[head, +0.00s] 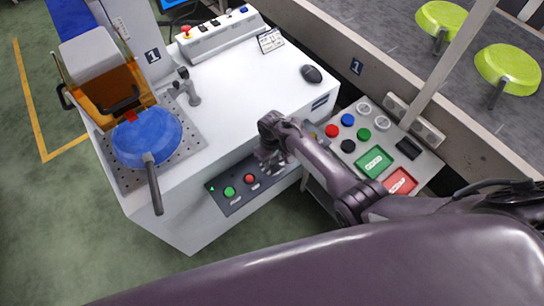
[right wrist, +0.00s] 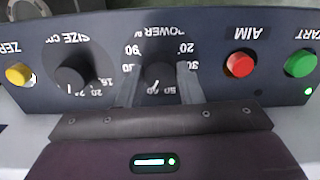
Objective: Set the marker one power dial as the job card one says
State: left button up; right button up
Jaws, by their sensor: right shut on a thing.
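Marker one is the white machine (head: 245,95) in the head view, with a "1" sign on its upright and a dark control panel (head: 228,206) low on its front. My right gripper (head: 270,160) is at this panel and hides part of it. In the right wrist view its two grey fingers stand on either side of the black power dial (right wrist: 158,76), shut on it. The dial's white pointer line shows at its lower edge, near a partly hidden number. The job card (head: 271,40) lies at the back of the machine top; its text is too small to read. My left gripper is out of view.
Beside the power dial are the size dial (right wrist: 84,72), a yellow button (right wrist: 18,74), the red aim button (right wrist: 240,64) and the green start button (right wrist: 300,62). A blue pan (head: 146,138) sits on the perforated plate. A button console (head: 345,165) stands close right of my gripper.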

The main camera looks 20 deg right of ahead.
jog(key=shift+n, duration=0.9)
jog(key=o, duration=1)
jog(key=shift+r, duration=0.1)
notch_tip(320, 180, up, 8)
jog(key=shift+f+p, duration=0.2)
jog(key=shift+p, duration=0.55)
